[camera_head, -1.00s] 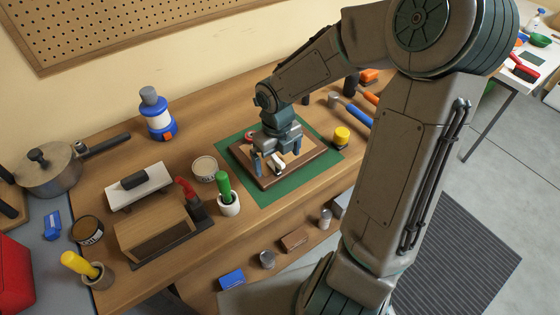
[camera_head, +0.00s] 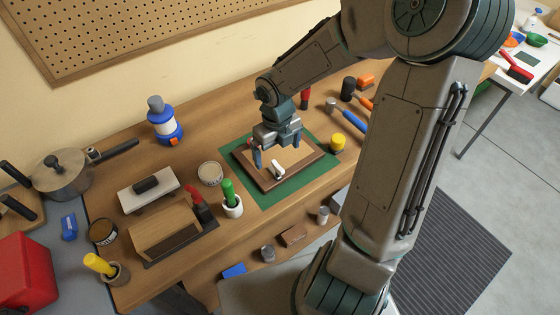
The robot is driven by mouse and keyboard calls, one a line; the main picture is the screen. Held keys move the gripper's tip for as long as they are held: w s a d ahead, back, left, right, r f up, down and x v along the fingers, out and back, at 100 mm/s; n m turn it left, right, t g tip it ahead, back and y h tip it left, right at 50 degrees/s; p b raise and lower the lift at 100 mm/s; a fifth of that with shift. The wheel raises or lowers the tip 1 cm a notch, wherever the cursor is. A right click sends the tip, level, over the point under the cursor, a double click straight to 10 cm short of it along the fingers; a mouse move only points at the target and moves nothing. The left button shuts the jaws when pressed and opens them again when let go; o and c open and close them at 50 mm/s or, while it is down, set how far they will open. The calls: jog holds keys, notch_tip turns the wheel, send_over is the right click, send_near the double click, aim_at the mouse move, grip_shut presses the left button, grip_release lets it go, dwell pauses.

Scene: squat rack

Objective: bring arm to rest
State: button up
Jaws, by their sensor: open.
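My gripper (camera_head: 277,155) points down, open, above a brown wooden board (camera_head: 293,181) on a green mat (camera_head: 318,178). A small white piece (camera_head: 278,170) lies on the board just below and to the right of the left finger. Nothing shows between the fingers. My arm arches in from the right and hides part of the bench behind it.
Around the mat stand a yellow-capped jar (camera_head: 337,142), a round tin (camera_head: 210,173), a green-handled tool in a white cup (camera_head: 231,197) and a blue bottle (camera_head: 164,124). Hammers (camera_head: 350,117) lie at the right.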

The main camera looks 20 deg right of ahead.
jog(key=shift+r, duration=0.5)
jog(key=shift+s+d+m, duration=0.15)
jog(key=shift+m, duration=0.35)
jog(key=m, duration=0.1)
jog(key=s+m+h+b, duration=0.1)
jog(key=m, duration=0.1)
jog(key=shift+s+d+r, duration=0.1)
jog(key=shift+d+r, duration=0.05)
jog(key=shift+d, duration=0.05)
jog(key=s+r+m+t+b, duration=0.2)
jog(key=s+r+m, duration=0.3)
jog(key=m, duration=1.2)
jog(key=s+r+m+t+y+b, duration=0.1)
jog(key=s+r+m+b, duration=0.2)
jog(key=m, duration=1.5)
jog(key=s+r, duration=0.1)
jog(key=s, duration=0.3)
jog(key=shift+s+a+r+m+t, duration=0.3)
jog(key=shift+s+a+r+t, duration=0.05)
jog(key=shift+s+r+t, duration=0.05)
